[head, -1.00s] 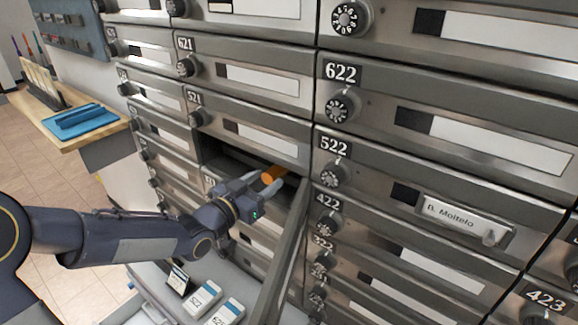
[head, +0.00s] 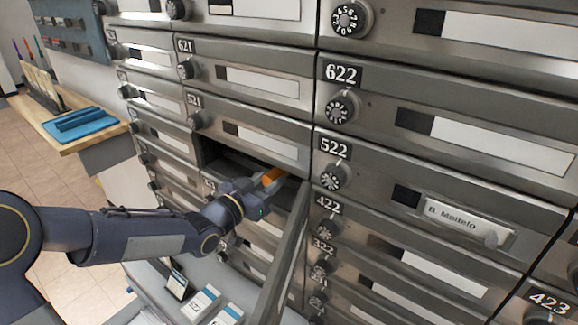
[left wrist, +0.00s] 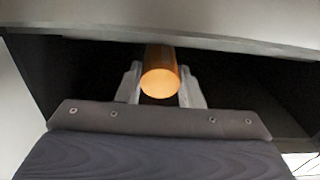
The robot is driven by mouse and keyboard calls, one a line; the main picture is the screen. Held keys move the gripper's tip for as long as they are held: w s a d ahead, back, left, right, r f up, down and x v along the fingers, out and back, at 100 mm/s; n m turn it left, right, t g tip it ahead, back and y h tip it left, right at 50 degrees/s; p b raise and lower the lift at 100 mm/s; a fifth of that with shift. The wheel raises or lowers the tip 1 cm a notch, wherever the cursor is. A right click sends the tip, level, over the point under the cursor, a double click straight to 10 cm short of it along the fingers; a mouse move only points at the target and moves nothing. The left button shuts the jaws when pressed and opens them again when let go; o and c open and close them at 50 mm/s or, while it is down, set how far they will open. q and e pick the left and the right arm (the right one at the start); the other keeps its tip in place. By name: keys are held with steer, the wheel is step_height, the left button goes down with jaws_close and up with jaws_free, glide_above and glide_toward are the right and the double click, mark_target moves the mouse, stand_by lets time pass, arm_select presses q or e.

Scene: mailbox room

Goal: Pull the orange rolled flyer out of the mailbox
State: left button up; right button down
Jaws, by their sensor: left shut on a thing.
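The orange rolled flyer (head: 273,175) sticks out toward me from an open mailbox (head: 222,158) below box 521. In the left wrist view the flyer (left wrist: 160,84) shows its round end between the two fingers, and its far part is inside the dark box (left wrist: 85,75). My left gripper (head: 268,184) is at the mouth of the box, shut on the flyer; it also shows in the left wrist view (left wrist: 160,92). The flyer's far end is hidden. My right gripper is not in view.
The open mailbox door (head: 284,255) hangs to the right of my gripper, close beside it. Closed boxes surround the opening. Small labelled boxes (head: 200,303) lie on a grey surface below. A wooden counter with a blue tray (head: 80,122) is at the left.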

arm_select(q)
steer(key=shift+r, duration=0.35)
steer(key=shift+s+a, duration=0.15)
steer(key=p+v, duration=0.3)
steer(key=v, duration=1.6)
steer(key=shift+s, duration=0.35)
steer(key=shift+a, duration=0.15)
